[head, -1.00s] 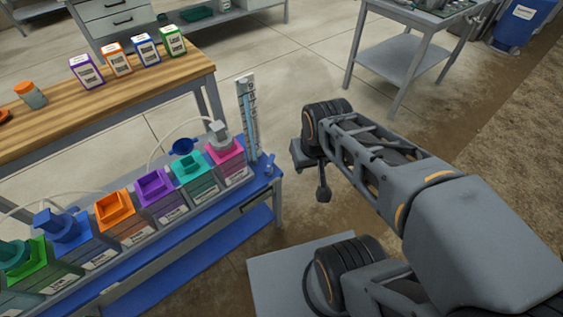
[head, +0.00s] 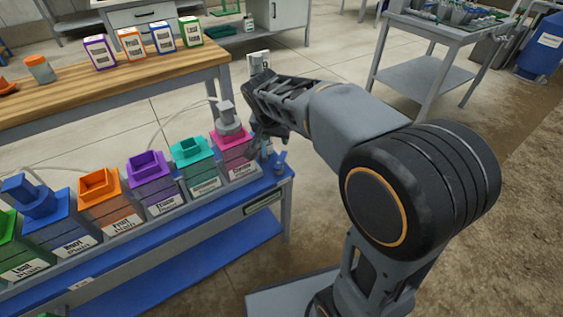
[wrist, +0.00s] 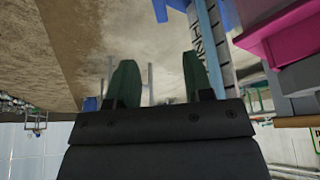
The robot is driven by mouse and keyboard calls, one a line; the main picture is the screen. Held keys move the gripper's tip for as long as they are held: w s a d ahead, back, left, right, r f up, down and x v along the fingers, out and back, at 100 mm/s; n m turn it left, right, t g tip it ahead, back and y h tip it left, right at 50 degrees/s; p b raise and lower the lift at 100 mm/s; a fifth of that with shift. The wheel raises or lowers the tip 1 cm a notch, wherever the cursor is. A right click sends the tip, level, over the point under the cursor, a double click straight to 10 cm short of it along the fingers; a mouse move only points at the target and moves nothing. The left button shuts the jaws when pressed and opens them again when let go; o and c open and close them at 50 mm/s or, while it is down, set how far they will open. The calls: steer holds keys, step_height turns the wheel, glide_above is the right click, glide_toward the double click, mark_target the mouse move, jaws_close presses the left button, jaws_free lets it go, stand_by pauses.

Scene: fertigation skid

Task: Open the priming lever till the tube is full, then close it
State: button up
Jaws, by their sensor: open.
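The tube with its printed scale (head: 258,62) stands at the right end of the blue bench; my arm hides most of it in the head view. In the wrist view, part of its scale strip (wrist: 204,42) shows just beyond the right finger. The liquid level cannot be made out. A small blue fitting (head: 280,161) sits at the bench corner below the tube; I cannot tell whether it is the priming lever or how it is set. My gripper (wrist: 160,88) is open with nothing between its dark green fingers. In the head view it is beside the pink tank, mostly hidden.
The pink tank (head: 232,145) stands close left of my gripper, with teal (head: 193,152), purple (head: 148,166) and orange (head: 99,187) tanks along the blue bench (head: 190,226). A wooden table (head: 120,88) is behind.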

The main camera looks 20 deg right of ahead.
mark_target(282, 156)
steer(key=b+x, duration=0.5)
steer(key=x, duration=0.8)
steer(key=shift+w+r, duration=0.1)
steer(key=shift+w, duration=0.05)
steer(key=shift+c, duration=0.2)
jaws_close()
